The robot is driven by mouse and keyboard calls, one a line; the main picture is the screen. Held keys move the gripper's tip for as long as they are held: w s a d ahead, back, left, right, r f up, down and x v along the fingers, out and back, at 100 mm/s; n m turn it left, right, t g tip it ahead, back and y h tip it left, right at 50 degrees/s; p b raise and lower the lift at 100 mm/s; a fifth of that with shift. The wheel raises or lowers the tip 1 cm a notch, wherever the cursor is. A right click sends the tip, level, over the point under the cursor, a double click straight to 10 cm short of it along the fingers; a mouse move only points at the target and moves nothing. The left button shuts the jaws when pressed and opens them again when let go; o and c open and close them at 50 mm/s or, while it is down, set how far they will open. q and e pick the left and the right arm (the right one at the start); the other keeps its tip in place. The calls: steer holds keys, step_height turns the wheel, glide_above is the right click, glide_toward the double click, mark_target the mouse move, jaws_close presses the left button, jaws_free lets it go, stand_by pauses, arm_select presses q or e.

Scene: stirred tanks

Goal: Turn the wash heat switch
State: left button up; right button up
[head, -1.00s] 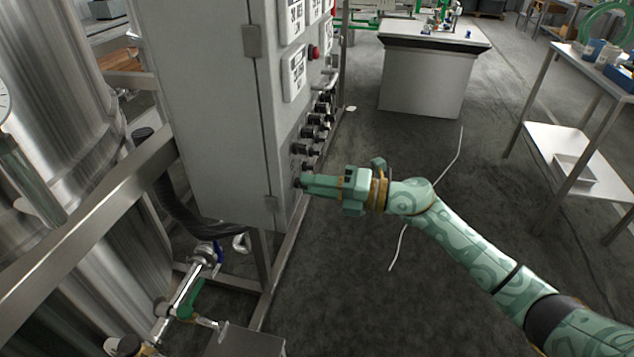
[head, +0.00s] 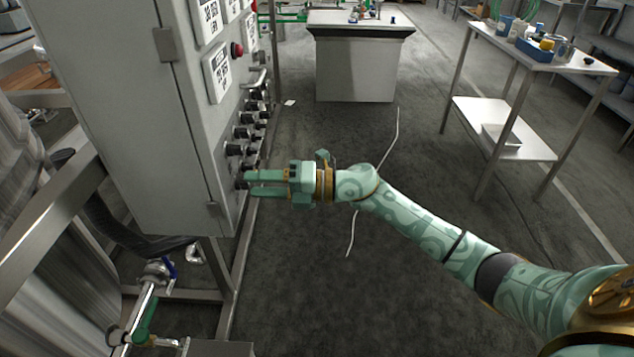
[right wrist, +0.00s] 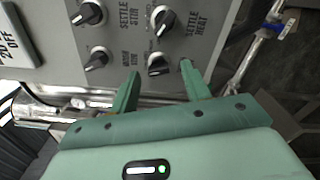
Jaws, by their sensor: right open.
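The black knob of the wash heat switch (right wrist: 158,64) sits between my right gripper's fingers in the right wrist view, lowest of the knobs on the right of the panel there. Its own label is hidden behind a finger. My right gripper (right wrist: 160,76) is open, with one fingertip on each side of the knob; contact cannot be told. In the head view my right gripper (head: 252,183) reaches the lower end of the grey cabinet's (head: 130,110) knob row, its two fingers apart. My left gripper is not in view.
Other knobs are close by, including settle heat (right wrist: 164,20) and settle stir (right wrist: 90,14). A red button (head: 237,50) is higher on the cabinet. A metal frame and pipe with a green-handled valve (head: 146,318) stand below left.

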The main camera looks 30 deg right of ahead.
steer(key=p+v, duration=0.1)
steer(key=v, duration=1.4)
steer(key=shift+d+p, duration=0.15)
steer(key=shift+p, duration=0.2)
steer(key=shift+s, duration=0.1)
